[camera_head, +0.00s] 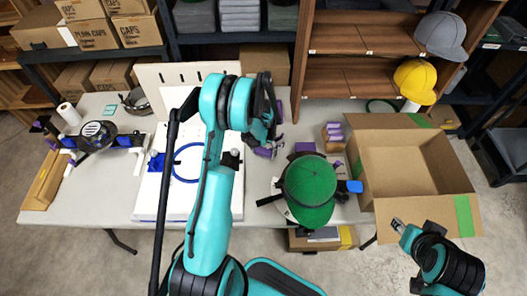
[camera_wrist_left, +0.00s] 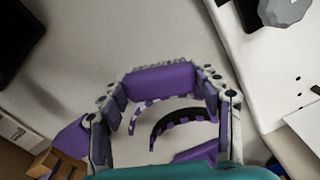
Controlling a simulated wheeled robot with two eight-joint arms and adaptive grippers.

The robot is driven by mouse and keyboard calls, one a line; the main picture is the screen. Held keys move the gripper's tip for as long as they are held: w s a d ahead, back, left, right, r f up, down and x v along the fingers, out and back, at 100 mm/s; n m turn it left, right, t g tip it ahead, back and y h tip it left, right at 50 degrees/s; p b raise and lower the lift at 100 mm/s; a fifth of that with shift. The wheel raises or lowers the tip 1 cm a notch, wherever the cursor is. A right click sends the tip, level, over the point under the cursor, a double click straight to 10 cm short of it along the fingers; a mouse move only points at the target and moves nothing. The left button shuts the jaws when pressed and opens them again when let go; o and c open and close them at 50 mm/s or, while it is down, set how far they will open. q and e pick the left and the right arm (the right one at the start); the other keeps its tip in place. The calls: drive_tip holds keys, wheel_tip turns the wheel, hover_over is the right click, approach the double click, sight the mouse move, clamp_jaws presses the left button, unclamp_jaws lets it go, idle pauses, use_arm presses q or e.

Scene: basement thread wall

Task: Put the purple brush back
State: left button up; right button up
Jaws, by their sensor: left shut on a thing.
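My left gripper (camera_head: 265,148) is over the middle of the table, between the white board and the green cap, its fingers partly hidden by my wrist. In the left wrist view, the left gripper (camera_wrist_left: 163,112) has its two jointed fingers around a purple piece with greyish bristles along its far edge, which looks like the purple brush (camera_wrist_left: 160,78). A black curved strip shows between the fingers. Whether the brush touches the table is unclear. My right gripper (camera_head: 399,226) is at the lower right, by the open carton's front flap; its jaws are too small to read.
A green cap (camera_head: 310,181) sits right of my left gripper. A white board (camera_head: 155,195) with a blue hoop (camera_head: 188,162) lies left of it. An open cardboard box (camera_head: 400,170) stands at the right. Small purple items (camera_head: 334,131) stand behind the cap. Shelves line the back.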

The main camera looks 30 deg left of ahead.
use_arm(q)
drive_tip(key=o, duration=1.1)
drive_tip(key=shift+f, duration=0.1)
drive_tip(key=shift+r+p, duration=0.25)
drive_tip(key=shift+p, duration=0.05)
wheel_tip(320, 180, up, 12)
drive_tip(key=p, duration=0.4)
wheel_tip(320, 180, up, 8)
drive_tip(key=t, duration=0.2)
hover_over(264, 150)
drive_tip(key=s+d, duration=0.2)
drive_tip(key=d, duration=0.2)
drive_tip(key=s+d+r+m+t, duration=0.1)
drive_tip(key=s+d+r+t, duration=0.1)
drive_tip(key=s+d+r, duration=0.3)
drive_tip(key=s+d+r+t, duration=0.3)
drive_tip(key=s+d+r, duration=0.3)
drive_tip(key=s, duration=0.6)
drive_tip(key=shift+d+r+m, duration=0.15)
drive_tip(key=shift+r+m, duration=0.15)
drive_tip(key=shift+m, duration=0.1)
